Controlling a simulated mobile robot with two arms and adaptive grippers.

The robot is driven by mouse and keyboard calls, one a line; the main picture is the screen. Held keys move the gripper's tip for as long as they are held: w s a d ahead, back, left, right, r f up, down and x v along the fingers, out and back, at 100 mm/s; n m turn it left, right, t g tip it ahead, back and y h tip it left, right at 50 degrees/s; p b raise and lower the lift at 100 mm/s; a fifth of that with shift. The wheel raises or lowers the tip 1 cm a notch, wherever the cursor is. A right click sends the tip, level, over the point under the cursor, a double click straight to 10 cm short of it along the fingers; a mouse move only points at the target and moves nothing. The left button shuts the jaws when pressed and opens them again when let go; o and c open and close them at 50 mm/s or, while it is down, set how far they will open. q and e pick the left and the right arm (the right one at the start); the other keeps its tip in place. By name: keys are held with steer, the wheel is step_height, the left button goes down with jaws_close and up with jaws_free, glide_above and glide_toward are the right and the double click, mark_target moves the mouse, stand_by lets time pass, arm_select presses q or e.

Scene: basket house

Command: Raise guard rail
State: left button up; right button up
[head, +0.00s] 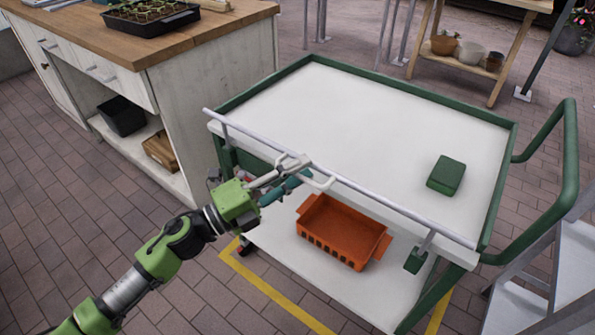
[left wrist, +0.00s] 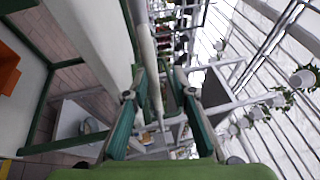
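The guard rail (head: 388,203) is a thin pale metal bar along the near long side of a white-topped cart (head: 330,100), with short brackets near its ends. My left gripper (head: 298,174) reaches in from the left at the rail's middle. In the left wrist view a pale bar that looks like the rail (left wrist: 148,50) runs between the two teal fingers (left wrist: 157,97), with gaps beside it, so the gripper looks open around it. Contact cannot be told. My right gripper is not in view.
A green box (head: 446,175) lies on the cart top. An orange crate (head: 343,232) stands on its lower shelf. A green handle (head: 568,150) is at the cart's right end. A wood-topped cabinet (head: 150,55) stands left. Paved floor is clear at lower left.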

arm_select(q)
steer(key=shift+a+f, duration=0.1)
steer(key=v, duration=1.2)
